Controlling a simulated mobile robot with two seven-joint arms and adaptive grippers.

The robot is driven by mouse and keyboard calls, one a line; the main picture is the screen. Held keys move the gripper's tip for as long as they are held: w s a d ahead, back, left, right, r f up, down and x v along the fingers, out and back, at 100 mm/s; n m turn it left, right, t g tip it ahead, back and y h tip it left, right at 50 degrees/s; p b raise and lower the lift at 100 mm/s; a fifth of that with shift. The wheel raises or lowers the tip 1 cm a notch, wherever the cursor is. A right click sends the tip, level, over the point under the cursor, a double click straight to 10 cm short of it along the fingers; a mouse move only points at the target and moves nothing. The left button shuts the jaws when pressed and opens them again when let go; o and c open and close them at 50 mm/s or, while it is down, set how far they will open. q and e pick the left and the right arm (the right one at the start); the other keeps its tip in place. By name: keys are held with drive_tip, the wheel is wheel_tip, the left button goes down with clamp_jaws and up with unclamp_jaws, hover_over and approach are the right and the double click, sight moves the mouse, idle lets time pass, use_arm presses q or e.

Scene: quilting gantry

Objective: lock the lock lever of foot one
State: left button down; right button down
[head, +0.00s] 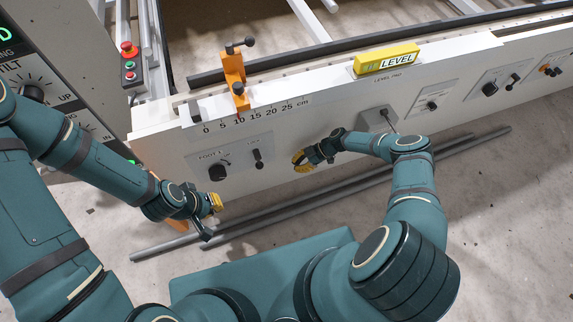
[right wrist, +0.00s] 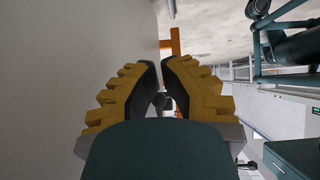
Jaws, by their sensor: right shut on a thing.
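The panel labelled FOOT 1 is on the white gantry beam in the head view. It carries a round black knob (head: 218,172) and, to its right, a small black lever (head: 258,158), which stands about upright. My right gripper (head: 299,161) is in front of the beam, to the right of that lever, with a gap between them in the picture. In the right wrist view its yellow-backed fingers (right wrist: 157,72) are close together around a small dark piece (right wrist: 160,102), which I cannot name surely. My left gripper (head: 214,204) is below the black knob, apart from it; its jaw gap is unclear.
An orange bracket (head: 235,85) stands over the scale on the beam. A yellow LEVEL block (head: 387,58) sits on top. More knobs and switches line the right. A control box with a red button (head: 127,48) is at left. Grey rods (head: 310,192) lie on the floor.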

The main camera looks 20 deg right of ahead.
drive_tip(key=shift+d+f, duration=0.2)
drive_tip(key=shift+d, duration=0.35)
drive_tip(key=shift+d+f, duration=0.2)
drive_tip(key=shift+d, duration=0.35)
